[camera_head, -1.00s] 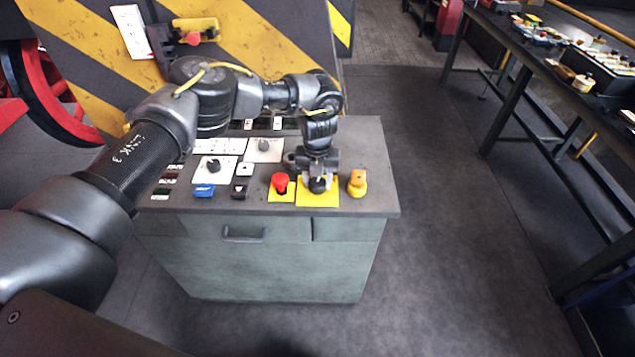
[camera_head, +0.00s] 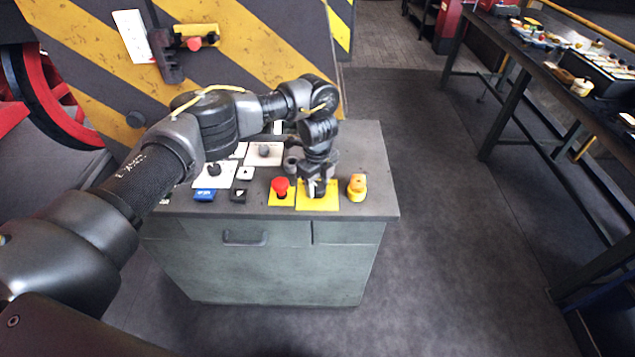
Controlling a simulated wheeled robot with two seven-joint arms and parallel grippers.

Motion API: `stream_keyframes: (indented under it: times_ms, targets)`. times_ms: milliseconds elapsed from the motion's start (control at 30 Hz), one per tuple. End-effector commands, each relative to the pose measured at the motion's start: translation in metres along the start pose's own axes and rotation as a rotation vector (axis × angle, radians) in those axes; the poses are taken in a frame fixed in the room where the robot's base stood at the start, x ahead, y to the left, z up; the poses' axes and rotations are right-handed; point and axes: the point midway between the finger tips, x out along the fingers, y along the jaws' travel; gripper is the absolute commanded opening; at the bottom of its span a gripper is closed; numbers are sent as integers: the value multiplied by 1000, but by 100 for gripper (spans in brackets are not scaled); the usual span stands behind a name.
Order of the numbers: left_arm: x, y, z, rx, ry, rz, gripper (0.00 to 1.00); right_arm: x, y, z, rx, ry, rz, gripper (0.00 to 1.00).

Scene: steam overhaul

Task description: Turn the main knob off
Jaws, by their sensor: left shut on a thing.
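The main knob is a dark knob on a yellow plate (camera_head: 328,202) at the front right of the grey control cabinet's top (camera_head: 355,150). My left gripper (camera_head: 317,190) points down over this plate and is shut on the knob. The gripper hides most of the knob, so its angle cannot be read. My right gripper is not in view.
A red mushroom button (camera_head: 281,186) stands close left of the gripper, and an orange-yellow device (camera_head: 357,187) close right. White panels with dark knobs (camera_head: 264,151) and a blue switch (camera_head: 205,194) lie further left. A long workbench (camera_head: 520,60) stands at right.

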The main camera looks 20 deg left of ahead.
Motion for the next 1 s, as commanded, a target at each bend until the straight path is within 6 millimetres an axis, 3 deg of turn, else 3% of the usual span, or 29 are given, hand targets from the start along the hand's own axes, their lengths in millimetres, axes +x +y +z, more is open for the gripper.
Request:
stream_keyframes:
  times_ms: [300,900,933,1000]
  targets:
    - [-2,-1,1,-133,-2,-2,22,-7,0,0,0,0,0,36]
    - [-1,-1,1,-166,-2,-2,22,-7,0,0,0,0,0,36]
    - [-1,-1,1,-166,-2,-2,48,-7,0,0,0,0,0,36]
    - [-1,-1,1,-166,-2,-2,58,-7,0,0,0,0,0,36]
